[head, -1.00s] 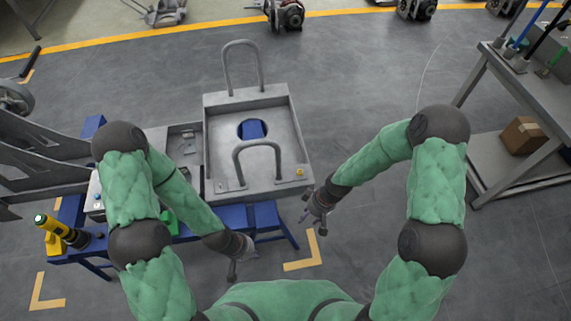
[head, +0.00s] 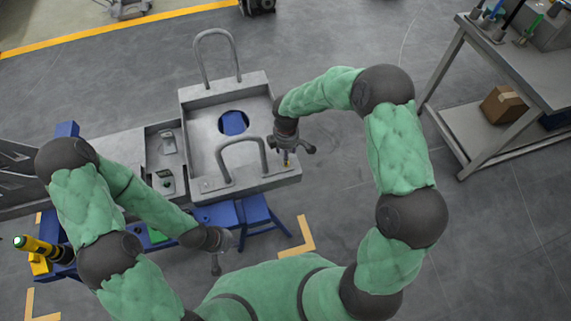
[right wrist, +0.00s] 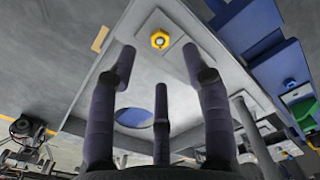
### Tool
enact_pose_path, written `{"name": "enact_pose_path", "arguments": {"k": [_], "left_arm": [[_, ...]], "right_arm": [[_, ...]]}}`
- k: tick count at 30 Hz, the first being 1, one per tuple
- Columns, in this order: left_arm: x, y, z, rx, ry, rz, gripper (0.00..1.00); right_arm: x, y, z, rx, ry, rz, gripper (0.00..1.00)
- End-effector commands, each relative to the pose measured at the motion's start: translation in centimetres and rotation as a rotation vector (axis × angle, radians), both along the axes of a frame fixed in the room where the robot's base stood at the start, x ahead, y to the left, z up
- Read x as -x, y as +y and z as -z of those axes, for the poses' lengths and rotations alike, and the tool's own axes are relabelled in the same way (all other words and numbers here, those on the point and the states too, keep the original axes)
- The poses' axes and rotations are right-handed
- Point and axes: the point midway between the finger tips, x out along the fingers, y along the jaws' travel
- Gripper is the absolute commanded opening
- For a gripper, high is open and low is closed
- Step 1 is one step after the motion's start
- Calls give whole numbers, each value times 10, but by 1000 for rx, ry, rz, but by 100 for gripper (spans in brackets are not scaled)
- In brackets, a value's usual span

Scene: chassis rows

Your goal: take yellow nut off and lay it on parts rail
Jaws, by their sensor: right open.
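The yellow nut (right wrist: 160,40) sits on a square pad at a corner of the grey chassis plate (head: 200,135). In the head view the nut is mostly hidden by my right gripper (head: 288,155). My right gripper is open and empty over that corner. In the right wrist view its fingers (right wrist: 157,60) are spread, with the nut showing beyond and between the tips, apart from them. My left gripper (head: 216,264) hangs low in front of the blue stand; its jaws are too small to read. I cannot tell for sure which part is the parts rail.
Two tall grey hoop handles (head: 217,58) rise from the plate, one near the right gripper. A grey tray (head: 150,142) with small parts adjoins the plate's left. A blue stand (head: 255,212) is below. A workbench (head: 520,65) stands right; floor between is clear.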

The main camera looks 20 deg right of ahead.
Motion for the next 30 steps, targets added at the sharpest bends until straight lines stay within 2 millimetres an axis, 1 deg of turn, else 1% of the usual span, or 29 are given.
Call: {"name": "enact_pose_path", "arguments": {"k": [5, 12, 14, 17, 22, 23, 24, 26, 27, 30], "left_arm": [[0, 0, 4, 0, 0, 0, 0], [0, 0, 16, 0, -1, 0, 0], [0, 0, 18, 0, -1, 0, 0], [0, 0, 18, 0, -1, 0, 0], [0, 0, 17, 0, -1, 0, 0], [0, 0, 17, 0, -1, 0, 0], [0, 0, 17, 0, -1, 0, 0], [0, 0, 17, 0, -1, 0, 0], [0, 0, 17, 0, -1, 0, 0], [0, 0, 17, 0, -1, 0, 0]], "right_arm": [[0, 0, 12, -1, 2, 0, 49], [1, 0, 47, -1, 2, 2, 49], [0, 0, 53, 0, 1, 2, 49], [0, 0, 56, -1, 0, 1, 49], [0, 0, 55, -1, -1, 1, 49], [0, 0, 55, -1, 0, 1, 41], [0, 0, 55, -1, 0, 1, 29], [0, 0, 55, -1, 0, 1, 12], [0, 0, 55, -1, 0, 1, 1], [0, 0, 55, -1, 0, 1, 0]]}}
